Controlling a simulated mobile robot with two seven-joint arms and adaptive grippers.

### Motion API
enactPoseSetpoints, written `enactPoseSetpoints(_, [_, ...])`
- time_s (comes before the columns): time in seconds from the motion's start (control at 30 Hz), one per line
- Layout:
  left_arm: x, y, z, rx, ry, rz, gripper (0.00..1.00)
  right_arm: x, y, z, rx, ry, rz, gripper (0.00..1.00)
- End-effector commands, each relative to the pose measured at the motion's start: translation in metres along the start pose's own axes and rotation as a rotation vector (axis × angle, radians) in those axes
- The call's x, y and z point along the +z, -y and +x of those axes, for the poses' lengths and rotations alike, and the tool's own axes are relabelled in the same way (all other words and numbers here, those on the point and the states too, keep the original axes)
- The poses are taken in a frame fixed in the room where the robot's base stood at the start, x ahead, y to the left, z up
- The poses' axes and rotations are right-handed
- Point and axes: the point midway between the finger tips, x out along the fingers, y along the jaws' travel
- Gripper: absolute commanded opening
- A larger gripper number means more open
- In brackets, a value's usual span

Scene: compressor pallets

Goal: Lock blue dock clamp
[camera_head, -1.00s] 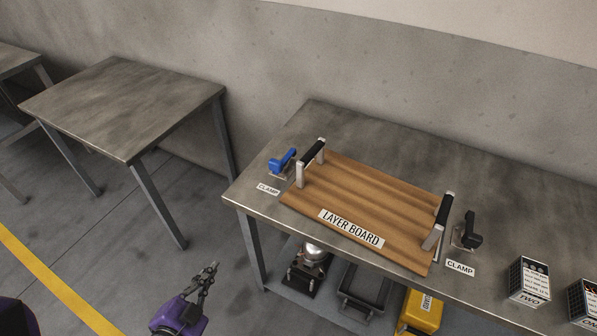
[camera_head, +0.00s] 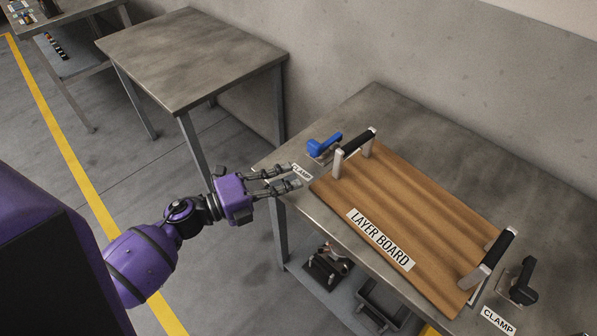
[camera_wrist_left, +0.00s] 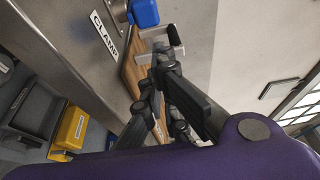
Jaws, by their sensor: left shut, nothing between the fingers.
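The blue clamp (camera_head: 325,145) sits at the left end of the grey table, beside a CLAMP label (camera_head: 302,171). Its blue handle also shows at the top of the left wrist view (camera_wrist_left: 145,12). My left gripper (camera_head: 294,177) is shut and empty at the table's left edge, near the label and just short of the clamp. In the left wrist view its dark fingers (camera_wrist_left: 165,75) point up the picture toward the clamp side. I cannot tell whether they touch anything. My right gripper is not in view.
The wooden layer board (camera_head: 410,215) with two black-topped handles lies right of the blue clamp. A black clamp (camera_head: 522,285) stands at its far right end. A bare table (camera_head: 195,55) stands at the left. A yellow box (camera_wrist_left: 72,130) shows low in the wrist view.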

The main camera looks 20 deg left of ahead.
Motion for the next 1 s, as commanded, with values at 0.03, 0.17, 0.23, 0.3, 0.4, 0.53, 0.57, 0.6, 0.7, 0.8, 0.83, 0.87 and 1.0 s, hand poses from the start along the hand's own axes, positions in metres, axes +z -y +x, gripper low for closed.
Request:
enactPoseSetpoints(0.03, [0.0, 0.004, 0.01, -0.004, -0.001, 0.002, 0.0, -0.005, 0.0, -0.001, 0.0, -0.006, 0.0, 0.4])
enactPoseSetpoints(0.17, [0.0, 0.004, 0.035, -0.006, -0.001, 0.0, 0.0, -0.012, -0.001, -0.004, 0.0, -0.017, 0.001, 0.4])
enactPoseSetpoints(0.23, [0.001, 0.004, 0.047, -0.005, 0.0, 0.001, 0.0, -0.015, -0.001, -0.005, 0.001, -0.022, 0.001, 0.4])
enactPoseSetpoints(0.3, [0.0, 0.004, 0.059, -0.005, 0.0, 0.001, 0.0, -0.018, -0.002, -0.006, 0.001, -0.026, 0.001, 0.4])
enactPoseSetpoints(0.4, [0.001, 0.003, 0.073, -0.004, 0.001, 0.0, 0.0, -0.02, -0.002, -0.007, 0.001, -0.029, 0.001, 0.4])
enactPoseSetpoints(0.53, [0.0, 0.002, 0.083, -0.001, 0.0, 0.0, 0.0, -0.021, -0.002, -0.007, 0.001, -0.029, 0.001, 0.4])
enactPoseSetpoints(0.57, [0.0, 0.001, 0.085, -0.001, 0.0, 0.0, 0.0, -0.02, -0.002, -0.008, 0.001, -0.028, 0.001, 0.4])
enactPoseSetpoints(0.6, [0.0, 0.001, 0.086, -0.001, 0.0, 0.0, 0.0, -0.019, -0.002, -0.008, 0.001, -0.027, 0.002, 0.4])
enactPoseSetpoints(0.7, [0.0, 0.0, 0.087, 0.0, 0.001, -0.001, 0.0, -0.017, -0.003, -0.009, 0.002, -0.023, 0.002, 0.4])
enactPoseSetpoints(0.8, [0.0, 0.0, 0.086, 0.0, 0.001, -0.001, 0.0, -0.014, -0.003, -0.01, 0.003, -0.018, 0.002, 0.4])
enactPoseSetpoints(0.83, [0.0, 0.0, 0.086, 0.0, 0.001, -0.001, 0.0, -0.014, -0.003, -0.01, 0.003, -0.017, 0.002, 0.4])
enactPoseSetpoints(0.87, [0.0, 0.0, 0.086, 0.0, 0.001, -0.001, 0.0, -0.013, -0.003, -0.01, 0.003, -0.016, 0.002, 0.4])
enactPoseSetpoints(1.0, [0.0, 0.0, 0.086, 0.001, -0.002, -0.001, 0.0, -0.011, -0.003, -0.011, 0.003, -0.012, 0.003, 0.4])
